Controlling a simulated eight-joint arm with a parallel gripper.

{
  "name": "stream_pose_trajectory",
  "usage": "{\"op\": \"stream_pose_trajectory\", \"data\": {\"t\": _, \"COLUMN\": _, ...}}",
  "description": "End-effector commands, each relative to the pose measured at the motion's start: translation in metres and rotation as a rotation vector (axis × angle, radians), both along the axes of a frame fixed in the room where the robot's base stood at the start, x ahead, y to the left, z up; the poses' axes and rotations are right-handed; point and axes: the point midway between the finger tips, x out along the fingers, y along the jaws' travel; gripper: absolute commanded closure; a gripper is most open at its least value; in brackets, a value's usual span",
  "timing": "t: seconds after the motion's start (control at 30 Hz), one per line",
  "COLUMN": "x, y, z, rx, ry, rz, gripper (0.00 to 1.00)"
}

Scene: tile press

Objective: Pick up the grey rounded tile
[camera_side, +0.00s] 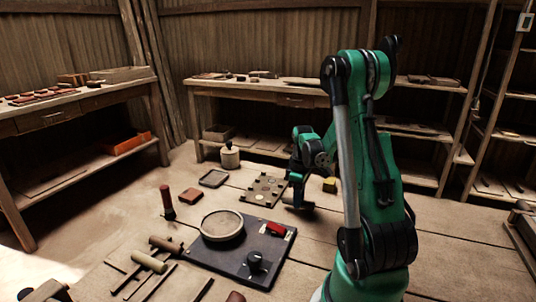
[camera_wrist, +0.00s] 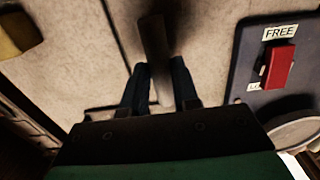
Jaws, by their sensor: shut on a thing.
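My gripper (camera_wrist: 158,75) is shut on a narrow grey-brown thing (camera_wrist: 153,38), which shows between the two dark fingers in the wrist view and reaches out past their tips. It looks like the grey rounded tile seen edge-on; its rounded outline cannot be made out. In the side view my gripper (camera_side: 300,205) is low over the table, just right of the dark press board. I cannot tell whether the held thing touches the table.
The dark press board (camera_side: 210,258) carries a round pale dish (camera_side: 222,226), a red lever (camera_side: 277,229) by a "FREE" label (camera_wrist: 281,32), and a black knob (camera_side: 256,261).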

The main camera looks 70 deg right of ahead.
Motion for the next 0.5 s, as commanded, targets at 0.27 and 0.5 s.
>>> {"op": "stream_pose_trajectory", "data": {"t": 0.27, "x": -0.001, "y": 0.001, "z": 0.069, "rx": 0.000, "ry": 0.000, "rz": 0.000, "gripper": 1.00}}
{"op": "stream_pose_trajectory", "data": {"t": 0.5, "x": -0.001, "y": 0.001, "z": 0.128, "rx": 0.000, "ry": 0.000, "rz": 0.000, "gripper": 1.00}}
